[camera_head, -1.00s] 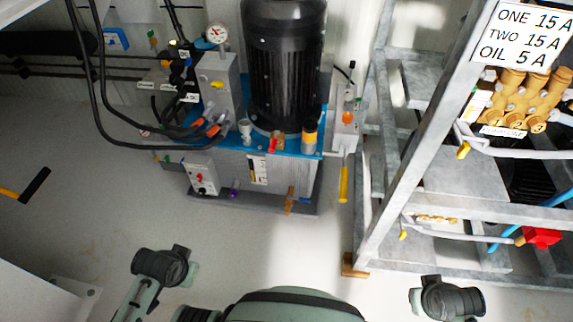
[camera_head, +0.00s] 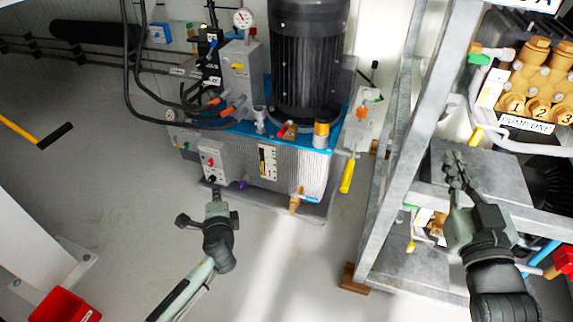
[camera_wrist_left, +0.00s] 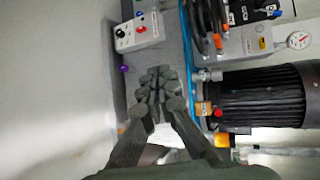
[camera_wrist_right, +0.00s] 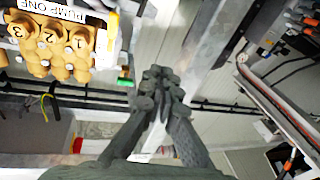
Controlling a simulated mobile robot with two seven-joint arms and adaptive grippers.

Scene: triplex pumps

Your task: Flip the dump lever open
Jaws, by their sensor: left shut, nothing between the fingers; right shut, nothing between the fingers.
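No lever carries a readable dump label. A yellow-handled lever (camera_head: 347,176) hangs down from the grey valve block (camera_head: 362,118) right of the blue-topped power unit (camera_head: 290,165). Another small yellow handle (camera_head: 477,136) shows below the brass pump marked PUMP ONE (camera_head: 528,85). My left gripper (camera_head: 215,190) is shut and empty in front of the power unit's small control box (camera_head: 212,160); its closed fingers show in the left wrist view (camera_wrist_left: 157,82). My right gripper (camera_head: 454,160) is shut and empty by the rack, below and left of the pump; it also shows in the right wrist view (camera_wrist_right: 160,82).
The grey metal rack (camera_head: 385,190) stands close to my right arm. A large black motor (camera_head: 306,60) sits on the power unit, with black hoses (camera_head: 130,85) at its left. A red bin (camera_head: 62,306) is at lower left. The floor between is clear.

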